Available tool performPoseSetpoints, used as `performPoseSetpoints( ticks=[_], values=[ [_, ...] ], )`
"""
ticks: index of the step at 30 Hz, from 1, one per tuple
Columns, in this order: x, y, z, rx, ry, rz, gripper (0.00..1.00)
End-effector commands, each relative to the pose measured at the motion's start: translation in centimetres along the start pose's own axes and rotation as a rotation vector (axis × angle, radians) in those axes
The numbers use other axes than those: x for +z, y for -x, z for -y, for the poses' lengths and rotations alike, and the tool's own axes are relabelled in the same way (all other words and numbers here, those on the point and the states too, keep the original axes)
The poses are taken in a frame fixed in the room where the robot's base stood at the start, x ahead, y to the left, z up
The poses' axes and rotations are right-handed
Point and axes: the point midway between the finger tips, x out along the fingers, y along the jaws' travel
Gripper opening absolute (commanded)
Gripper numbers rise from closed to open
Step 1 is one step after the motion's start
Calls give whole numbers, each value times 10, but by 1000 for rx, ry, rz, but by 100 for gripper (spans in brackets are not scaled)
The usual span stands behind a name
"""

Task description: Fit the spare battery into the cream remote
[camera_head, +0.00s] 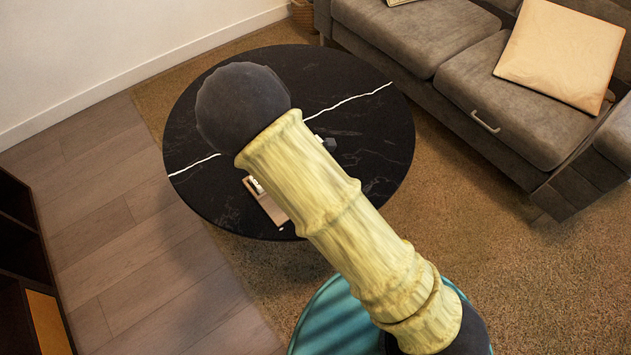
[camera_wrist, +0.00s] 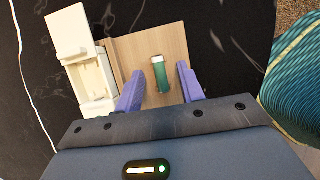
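In the wrist view, the green battery (camera_wrist: 161,78) with a pale end is on a light wooden board (camera_wrist: 124,50). I cannot tell whether it stands or lies. The cream remote (camera_wrist: 93,76) is left of it, against or over the board's edge; its recessed compartment faces me, with a raised cream part (camera_wrist: 68,32) at its far end. My gripper (camera_wrist: 160,71) has two purple fingers spread apart, one on each side of the battery, with visible gaps. In the head view, my arm hides the gripper and battery; the remote (camera_head: 255,185) shows only in part.
The board (camera_head: 266,207) lies on a round black marble table (camera_head: 365,130) near its front edge. A grey sofa (camera_head: 430,40) with a cushion (camera_head: 562,52) stands behind at right. The tabletop left of the board is clear. A tan rug (camera_head: 490,260) lies around the table.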

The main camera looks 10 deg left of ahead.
Motion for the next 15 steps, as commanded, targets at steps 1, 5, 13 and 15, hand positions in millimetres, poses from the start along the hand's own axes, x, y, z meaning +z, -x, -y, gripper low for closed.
performPoseSetpoints(
  ticks=[1,5,13,15],
  values=[
    [0,0,0,0,0,0,39],
    [0,0,0,0,0,0,39],
    [0,0,0,0,0,0,7],
    [0,0,0,0,0,0,0]
  ],
)
